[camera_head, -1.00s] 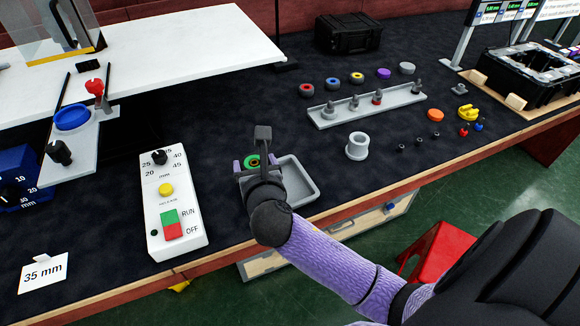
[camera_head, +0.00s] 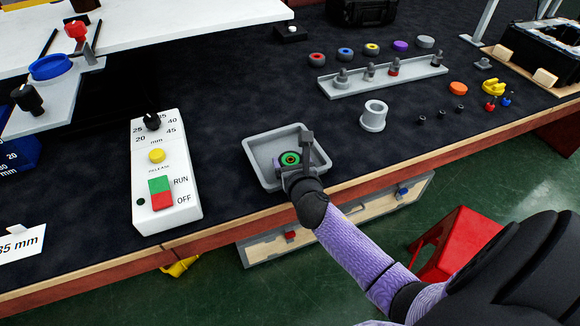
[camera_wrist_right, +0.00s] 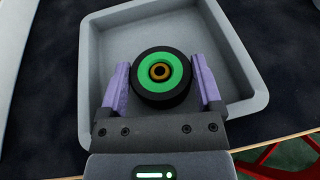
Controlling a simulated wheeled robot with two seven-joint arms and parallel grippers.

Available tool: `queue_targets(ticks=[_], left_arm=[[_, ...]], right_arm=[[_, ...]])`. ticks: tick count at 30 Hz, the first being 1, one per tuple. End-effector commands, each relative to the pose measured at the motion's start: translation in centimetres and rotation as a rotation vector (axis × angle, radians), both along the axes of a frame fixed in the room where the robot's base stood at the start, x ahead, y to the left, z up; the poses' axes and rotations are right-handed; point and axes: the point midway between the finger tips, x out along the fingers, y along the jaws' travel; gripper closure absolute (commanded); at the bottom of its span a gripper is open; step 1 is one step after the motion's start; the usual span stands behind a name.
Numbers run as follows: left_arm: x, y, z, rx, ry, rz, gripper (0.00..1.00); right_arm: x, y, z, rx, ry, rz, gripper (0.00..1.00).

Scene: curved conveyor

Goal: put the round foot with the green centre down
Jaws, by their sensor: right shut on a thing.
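The round foot with the green centre (camera_head: 290,159) has a black rim and a small brass-coloured hole in the middle. My right gripper (camera_head: 293,164) is shut on it. In the right wrist view the foot (camera_wrist_right: 161,76) sits between the two purple fingers of my right gripper (camera_wrist_right: 161,84), one on each side. Both are over the grey tray (camera_head: 259,143), near the tray's front right. The tray also shows in the right wrist view (camera_wrist_right: 105,40). I cannot tell whether the foot touches the tray floor. My left gripper is not in view.
A white control box (camera_head: 165,180) stands left of the tray. A grey flanged collar (camera_head: 373,117) stands to the right. Behind it is a grey rack with pegs (camera_head: 384,77), with several coloured round feet beyond. The table's front edge runs close to the tray.

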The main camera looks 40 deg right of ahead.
Motion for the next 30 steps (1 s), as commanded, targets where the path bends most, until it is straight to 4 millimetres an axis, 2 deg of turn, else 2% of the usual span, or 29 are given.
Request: queue_targets(ticks=[8,9,10,11,20,23,30], left_arm=[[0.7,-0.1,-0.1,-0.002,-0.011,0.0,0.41],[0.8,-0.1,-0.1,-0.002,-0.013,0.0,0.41],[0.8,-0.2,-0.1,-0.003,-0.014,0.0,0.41],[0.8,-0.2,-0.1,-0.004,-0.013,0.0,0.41],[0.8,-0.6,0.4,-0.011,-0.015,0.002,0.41],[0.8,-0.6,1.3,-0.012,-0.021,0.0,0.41],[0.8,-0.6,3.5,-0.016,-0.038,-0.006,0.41]], right_arm=[[0.0,0.0,-0.2,-0.001,0.001,0.0,0.77],[0.0,0.0,-0.1,0.0,0.001,0.0,0.09],[0.0,0.0,0.0,0.0,0.001,0.0,0.02],[0.0,0.0,0.0,0.0,0.001,0.0,0.0],[-0.3,0.1,0.6,-0.001,0.001,0.0,0.0],[-1.8,0.7,1.2,-0.001,0.002,0.002,0.0],[-7.0,2.8,3.0,0.002,0.002,0.0,0.0]])
